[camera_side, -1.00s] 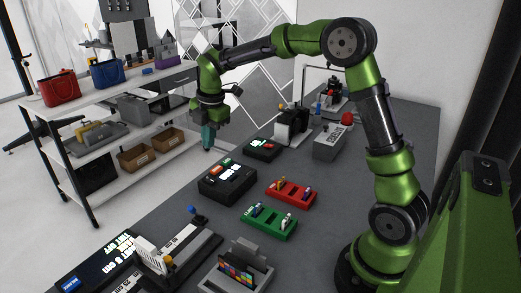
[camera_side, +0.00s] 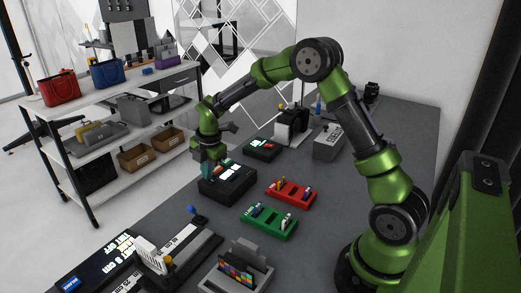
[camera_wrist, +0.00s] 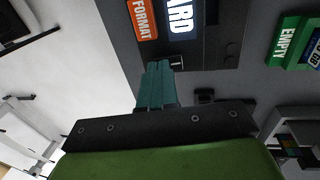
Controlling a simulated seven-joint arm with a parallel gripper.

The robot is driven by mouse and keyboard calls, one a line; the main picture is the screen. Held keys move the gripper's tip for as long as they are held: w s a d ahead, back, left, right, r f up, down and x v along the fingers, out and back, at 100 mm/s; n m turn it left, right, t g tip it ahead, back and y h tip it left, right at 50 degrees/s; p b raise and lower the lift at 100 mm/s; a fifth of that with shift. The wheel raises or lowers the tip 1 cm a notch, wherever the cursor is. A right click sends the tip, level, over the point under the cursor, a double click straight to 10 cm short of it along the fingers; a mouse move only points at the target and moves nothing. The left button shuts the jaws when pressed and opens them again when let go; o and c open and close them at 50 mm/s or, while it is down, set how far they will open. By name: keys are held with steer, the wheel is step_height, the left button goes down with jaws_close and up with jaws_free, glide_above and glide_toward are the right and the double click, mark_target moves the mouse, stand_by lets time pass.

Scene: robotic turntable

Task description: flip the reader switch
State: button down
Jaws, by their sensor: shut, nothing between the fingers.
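The reader appears to be the black box (camera_side: 238,190) on the grey table, with lit and coloured panels on its top. In the wrist view its dark top (camera_wrist: 215,45) carries an orange FORMAT button (camera_wrist: 145,18) and a lit screen (camera_wrist: 182,16) ending in "ARD". A small pale piece (camera_wrist: 176,62), perhaps the switch, shows beside my fingertips. My gripper (camera_side: 207,176) is shut and empty, pointing down at the reader's left edge. Its teal fingers (camera_wrist: 158,68) overlap the reader's edge in the wrist view; I cannot tell whether they touch it.
A red tray (camera_side: 291,193) and a green tray (camera_side: 269,222) with small pieces lie right of the reader. A smaller black box (camera_side: 262,150) stands behind it, a grey box (camera_side: 328,143) further right. The table edge runs close to the reader's left side.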

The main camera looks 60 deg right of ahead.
steer(key=shift+w+f, duration=0.15)
steer(key=shift+f, duration=0.1)
steer(key=shift+s, duration=0.2)
steer(key=shift+s, duration=0.75)
step_height(320, 180, up, 14)
steer(key=s, duration=0.2)
steer(key=shift+s, duration=0.15)
